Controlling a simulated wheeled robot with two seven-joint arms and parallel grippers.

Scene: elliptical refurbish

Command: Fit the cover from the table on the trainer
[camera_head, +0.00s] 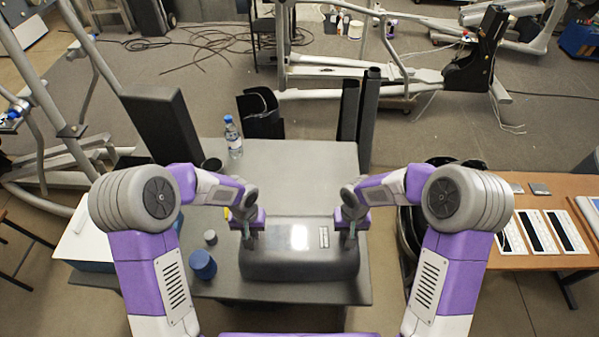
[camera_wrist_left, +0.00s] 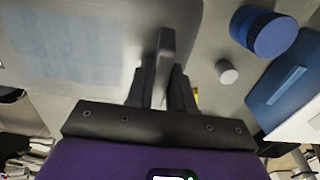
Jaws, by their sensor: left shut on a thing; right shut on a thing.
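The cover, a grey rounded shell (camera_head: 285,265), lies on or just above the front part of the grey table (camera_head: 335,160); I cannot tell if it touches. My left gripper (camera_head: 247,238) is shut on its left end, and my right gripper (camera_head: 353,238) is shut on its right end. In the left wrist view, the fingers of the left gripper (camera_wrist_left: 163,80) close around a narrow raised part of the cover (camera_wrist_left: 95,50). A trainer frame (camera_head: 390,78) stands on the floor behind the table, and another trainer frame (camera_head: 70,130) stands at the left.
A water bottle (camera_head: 233,137), a blue jar (camera_head: 203,265) and a small grey cap (camera_head: 210,237) stand on the table's left side. Dark upright panels (camera_head: 165,130) stand behind it. A wooden table (camera_head: 535,200) with flat parts is at the right.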

